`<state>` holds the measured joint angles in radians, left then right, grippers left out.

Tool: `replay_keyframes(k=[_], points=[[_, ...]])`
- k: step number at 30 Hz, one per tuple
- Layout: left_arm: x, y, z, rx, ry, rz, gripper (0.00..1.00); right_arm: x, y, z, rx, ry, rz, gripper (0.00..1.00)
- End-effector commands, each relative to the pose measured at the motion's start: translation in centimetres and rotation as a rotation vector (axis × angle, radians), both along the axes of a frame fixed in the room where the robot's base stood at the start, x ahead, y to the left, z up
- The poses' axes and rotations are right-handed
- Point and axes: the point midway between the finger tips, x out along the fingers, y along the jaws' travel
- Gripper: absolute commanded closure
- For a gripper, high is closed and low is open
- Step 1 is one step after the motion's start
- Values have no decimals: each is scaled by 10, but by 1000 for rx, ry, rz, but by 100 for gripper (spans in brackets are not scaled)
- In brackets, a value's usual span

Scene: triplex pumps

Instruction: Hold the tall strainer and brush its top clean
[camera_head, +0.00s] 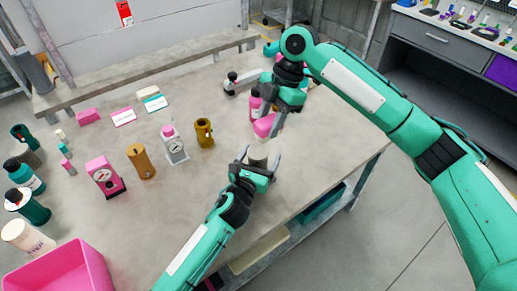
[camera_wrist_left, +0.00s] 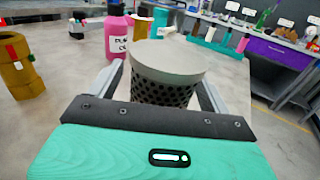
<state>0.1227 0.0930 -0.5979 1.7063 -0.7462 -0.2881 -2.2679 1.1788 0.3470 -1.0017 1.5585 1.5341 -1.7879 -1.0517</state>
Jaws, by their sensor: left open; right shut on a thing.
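The strainer (camera_wrist_left: 168,72) has a dark perforated body and a wide grey top. In the left wrist view it stands upright between the spread fingers of my left gripper (camera_wrist_left: 165,95). In the head view the strainer (camera_head: 258,156) is small and partly hidden by that gripper (camera_head: 260,162), which is open around it. Whether either finger touches it, I cannot tell.
A pink bottle (camera_head: 255,106) stands behind the strainer. A pink bin (camera_head: 70,265) is front left. The table's right edge is near.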

Motion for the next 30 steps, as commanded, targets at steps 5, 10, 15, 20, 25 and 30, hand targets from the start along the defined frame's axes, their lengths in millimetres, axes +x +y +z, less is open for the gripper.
replay_keyframes(k=[5,10,15,20,25,30], points=[[-9,4,0,0,0,0,19,0,0,0,0,0,0,85],[-38,16,-2,2,2,-1,19,0,0,0,0,0,0,85],[-71,30,-1,1,3,-1,19,0,0,0,0,0,0,85],[-94,39,-1,1,2,0,19,0,0,0,0,0,0,85],[-108,45,0,-1,1,0,19,0,0,0,0,0,0,85],[-111,46,0,0,1,0,19,0,0,0,0,0,0,85]])
